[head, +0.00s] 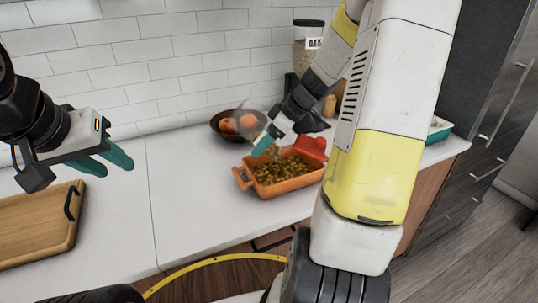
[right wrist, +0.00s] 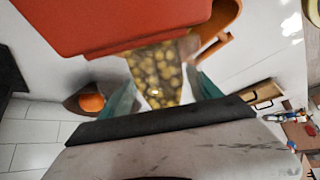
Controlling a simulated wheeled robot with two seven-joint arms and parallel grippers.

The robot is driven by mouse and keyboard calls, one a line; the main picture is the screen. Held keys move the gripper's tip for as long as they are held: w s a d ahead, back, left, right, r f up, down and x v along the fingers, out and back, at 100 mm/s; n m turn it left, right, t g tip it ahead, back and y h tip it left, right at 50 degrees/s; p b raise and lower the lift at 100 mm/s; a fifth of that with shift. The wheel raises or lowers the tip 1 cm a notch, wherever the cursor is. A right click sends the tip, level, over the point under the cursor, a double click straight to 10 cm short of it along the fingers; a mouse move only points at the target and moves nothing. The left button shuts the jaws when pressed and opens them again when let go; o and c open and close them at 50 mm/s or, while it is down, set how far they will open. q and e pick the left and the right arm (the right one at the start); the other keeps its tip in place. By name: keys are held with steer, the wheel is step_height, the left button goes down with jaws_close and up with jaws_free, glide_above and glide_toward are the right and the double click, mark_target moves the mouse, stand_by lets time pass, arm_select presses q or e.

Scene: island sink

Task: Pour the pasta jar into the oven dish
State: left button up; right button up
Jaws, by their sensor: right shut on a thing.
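The orange oven dish (head: 240,177) stands on the white counter with small brownish-yellow pieces in it. My right gripper (head: 266,143) is above the dish's back left part, shut on the clear pasta jar (head: 251,122). The see-through jar looks tilted, and its outline is hard to make out. Pale pieces show just below the gripper, over the dish. In the right wrist view, yellowish pieces (right wrist: 156,72) show between the teal fingers (right wrist: 160,100). My left gripper (head: 108,160) is open and empty above the counter at the left.
A dark bowl with orange fruit (head: 228,126) stands behind the dish. A red object (head: 312,147) is at the dish's back right. A wooden board (head: 35,225) with a dark handle lies at the left. The counter between board and dish is clear.

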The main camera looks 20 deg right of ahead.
mark_target(262, 129)
steer(key=shift+s+d+r+t+y, duration=0.25)
steer(key=shift+t+y, duration=0.15)
steer(key=shift+y, duration=0.2)
steer(key=shift+s+d+r+t+y, duration=0.1)
steer(key=shift+d+r+t+y, duration=0.15)
steer(key=shift+t+y, duration=0.25)
stand_by(1.3)
steer(key=shift+s+d+r+t+y, duration=0.15)
steer(key=shift+d+r+t+y, duration=0.05)
steer(key=shift+r+y, duration=0.25)
steer(key=shift+s+d+r+t+y, duration=0.2)
steer(key=shift+r+y, duration=0.15)
steer(key=shift+r, duration=0.15)
stand_by(0.5)
steer(key=shift+w, duration=0.1)
stand_by(2.4)
